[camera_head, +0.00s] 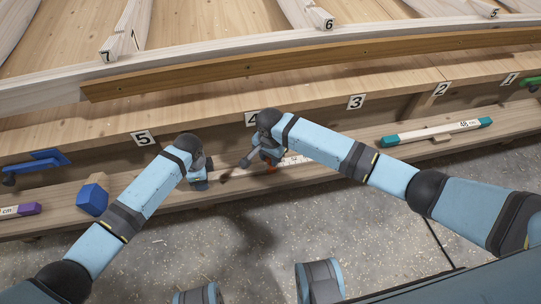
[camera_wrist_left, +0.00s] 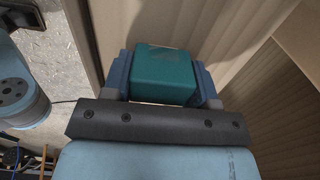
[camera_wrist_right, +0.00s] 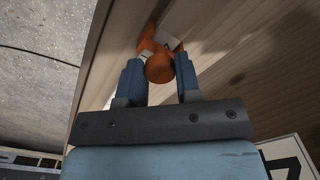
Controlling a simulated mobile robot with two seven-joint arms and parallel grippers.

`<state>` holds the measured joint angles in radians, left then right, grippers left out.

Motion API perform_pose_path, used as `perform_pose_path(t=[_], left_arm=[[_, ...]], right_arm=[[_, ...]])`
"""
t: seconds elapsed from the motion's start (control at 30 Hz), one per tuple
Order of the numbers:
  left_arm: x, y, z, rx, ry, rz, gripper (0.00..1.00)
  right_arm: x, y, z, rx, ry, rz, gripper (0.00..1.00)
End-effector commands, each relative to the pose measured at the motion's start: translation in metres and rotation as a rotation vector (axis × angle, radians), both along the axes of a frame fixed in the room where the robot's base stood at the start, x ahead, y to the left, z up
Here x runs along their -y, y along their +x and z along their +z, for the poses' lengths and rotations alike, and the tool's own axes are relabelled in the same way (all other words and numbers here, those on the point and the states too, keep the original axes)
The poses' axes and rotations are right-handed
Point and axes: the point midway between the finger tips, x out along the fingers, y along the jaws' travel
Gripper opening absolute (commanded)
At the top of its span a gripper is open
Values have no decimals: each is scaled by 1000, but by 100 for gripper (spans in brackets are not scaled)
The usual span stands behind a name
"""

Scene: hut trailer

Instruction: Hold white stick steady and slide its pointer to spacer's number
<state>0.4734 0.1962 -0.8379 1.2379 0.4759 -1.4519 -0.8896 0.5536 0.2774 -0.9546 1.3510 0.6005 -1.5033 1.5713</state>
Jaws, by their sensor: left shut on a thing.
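The white stick (camera_head: 293,161) lies along the lower wooden ledge, and the arms cover much of it in the head view. My left gripper (camera_head: 201,183) is shut on its teal end block (camera_wrist_left: 167,72). The orange pointer (camera_wrist_right: 160,67) shows between the fingers of my right gripper (camera_wrist_right: 160,80); a little orange also shows in the head view (camera_head: 271,169). The right fingers stand open on both sides of the pointer's round knob, with little room beside it. The pointer's reading and the stick's printed marks are too hidden to read.
Number tags 5 (camera_head: 143,138), 4 (camera_head: 251,118), 3 (camera_head: 356,102) and 2 (camera_head: 442,89) line the beam. A teal-ended stick (camera_head: 437,131) marked 48 cm lies right. A blue block (camera_head: 93,200), blue clamp (camera_head: 36,166) and purple-ended piece (camera_head: 22,210) lie left.

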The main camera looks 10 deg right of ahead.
Motion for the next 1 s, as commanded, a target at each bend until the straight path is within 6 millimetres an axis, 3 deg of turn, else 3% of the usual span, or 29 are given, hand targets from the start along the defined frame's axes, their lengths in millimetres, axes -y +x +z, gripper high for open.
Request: perform_pose_path(t=[0.03, 0.1, 0.13, 0.27, 0.53, 0.8, 0.83, 0.93, 1.0], left_arm=[[0, 0, 0, 1, -1, 0, 23], [0, 0, 0, 1, -1, 0, 23], [0, 0, 0, 0, -1, 0, 23], [0, 0, 0, 0, -1, 0, 23], [0, 0, 0, 1, 0, 0, 23], [0, 0, 0, 0, 0, 0, 23], [0, 0, 0, 0, 0, 0, 23], [0, 0, 0, 0, 0, 0, 23], [0, 0, 0, 0, 0, 0, 23]], right_arm=[[0, 0, 0, 0, 0, 0, 18], [0, 0, 0, 0, 0, 0, 2], [0, 0, 0, 0, 0, 0, 0], [3, 0, 0, 0, 0, -1, 0], [39, 0, 0, -1, 0, -3, 0], [40, 0, 0, 0, 0, 0, 0], [40, 0, 0, 0, 0, 0, 35], [40, 0, 0, 0, 0, 0, 57], [40, 0, 0, 0, 0, 0, 57]])
